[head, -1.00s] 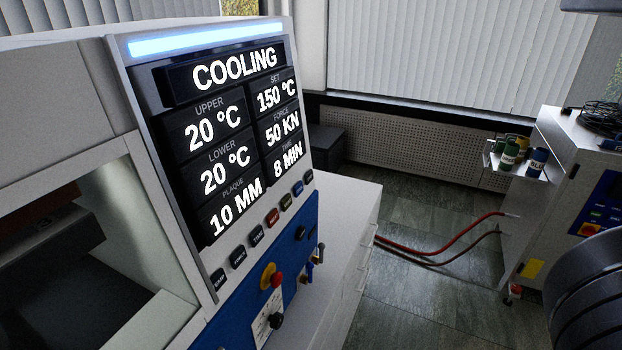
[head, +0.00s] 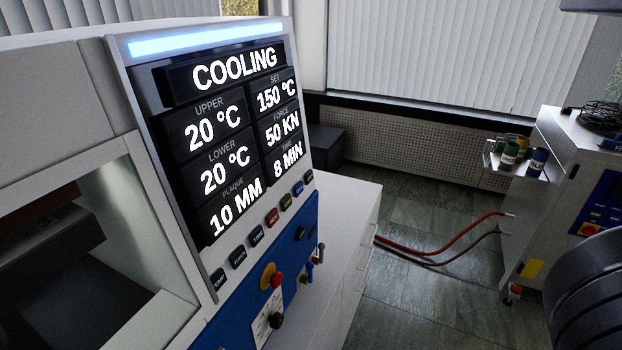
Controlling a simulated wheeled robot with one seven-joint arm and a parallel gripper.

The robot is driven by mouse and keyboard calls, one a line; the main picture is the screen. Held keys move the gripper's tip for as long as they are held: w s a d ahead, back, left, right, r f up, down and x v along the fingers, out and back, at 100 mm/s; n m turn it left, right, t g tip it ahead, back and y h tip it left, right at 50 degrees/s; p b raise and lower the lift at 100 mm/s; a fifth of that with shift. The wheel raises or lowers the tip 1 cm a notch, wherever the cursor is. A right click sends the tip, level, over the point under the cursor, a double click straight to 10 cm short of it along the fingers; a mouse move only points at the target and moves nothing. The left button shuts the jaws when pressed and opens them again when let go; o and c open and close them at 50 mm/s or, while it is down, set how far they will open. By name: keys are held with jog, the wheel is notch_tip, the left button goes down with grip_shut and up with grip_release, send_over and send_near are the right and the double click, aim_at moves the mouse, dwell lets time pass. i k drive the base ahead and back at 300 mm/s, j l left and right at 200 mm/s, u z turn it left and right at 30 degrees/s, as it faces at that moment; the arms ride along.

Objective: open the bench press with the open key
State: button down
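The bench press (head: 155,120) stands at the left with its front panel tilted toward the right. Its display (head: 230,135) reads COOLING, upper 20 °C, lower 20 °C, set 150 °C, force 50 KN, time 8 MIN, plaque 10 MM. A slanted row of keys runs below the display: several dark ones, a red key (head: 272,217), a green key (head: 286,202) and a blue key (head: 298,188). The key labels are too small to read surely, so I cannot tell which is the open key. The press chamber (head: 120,235) shows at the lower left. My gripper is not in view.
A white cabinet (head: 350,225) stands behind.

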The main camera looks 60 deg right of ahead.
aim_at(309, 176)
jog(key=z, duration=0.65)
